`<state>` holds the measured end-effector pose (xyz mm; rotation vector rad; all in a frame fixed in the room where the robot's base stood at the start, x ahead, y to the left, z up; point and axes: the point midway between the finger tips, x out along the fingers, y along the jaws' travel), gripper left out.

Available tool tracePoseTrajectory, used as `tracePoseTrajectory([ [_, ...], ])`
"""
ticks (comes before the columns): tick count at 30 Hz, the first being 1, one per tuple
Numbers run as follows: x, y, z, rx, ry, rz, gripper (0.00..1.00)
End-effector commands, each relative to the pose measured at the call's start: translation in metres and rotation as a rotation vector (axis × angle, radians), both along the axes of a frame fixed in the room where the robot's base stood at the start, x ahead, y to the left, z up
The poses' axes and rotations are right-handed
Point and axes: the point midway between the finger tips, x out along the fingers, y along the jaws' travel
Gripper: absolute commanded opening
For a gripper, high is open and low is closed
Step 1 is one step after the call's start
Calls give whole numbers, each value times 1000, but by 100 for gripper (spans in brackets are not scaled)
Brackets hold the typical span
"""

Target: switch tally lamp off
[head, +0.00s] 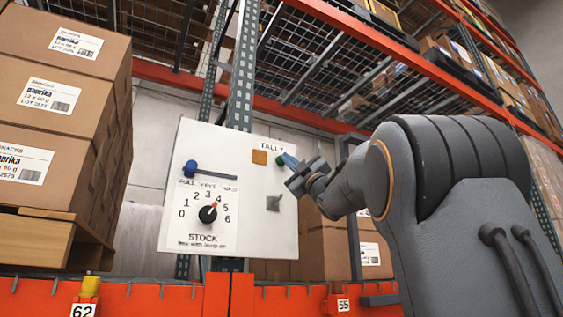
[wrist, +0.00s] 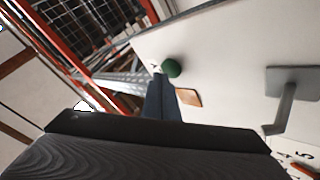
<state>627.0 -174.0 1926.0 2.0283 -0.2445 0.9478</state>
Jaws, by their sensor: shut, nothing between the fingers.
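A white control panel (head: 182,236) stands upright ahead, with the word TALLY near its top right. Under the word is a flat orange-brown square (head: 259,157), which shows no clear glow. Right of it is a round green button (head: 280,160), partly hidden by my gripper (head: 285,160). The wrist view shows the green button (wrist: 172,68) at the tips of my shut, empty fingers (wrist: 162,78); I cannot tell whether they touch it. The orange-brown square (wrist: 190,97) lies just beside the fingers. A grey lever (head: 273,203) sits lower on the panel.
The panel also has a blue-knobbed slider (head: 190,168) and a STOCK dial (head: 208,213) with its pointer near 4. Stacked paprika cartons (head: 60,120) stand at left. An orange beam (head: 150,298) crosses in front, below the panel.

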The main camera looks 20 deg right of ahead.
Motion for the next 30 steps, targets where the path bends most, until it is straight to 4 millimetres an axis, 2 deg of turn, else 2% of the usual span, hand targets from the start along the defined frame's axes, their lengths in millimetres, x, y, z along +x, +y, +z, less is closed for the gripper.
tracePoseTrajectory([
  [5,-5,0,0,-1,-2,0,0],
  [21,-53,-2,0,-1,-2,-1,0],
  [30,-60,-2,0,0,-1,1,0],
])
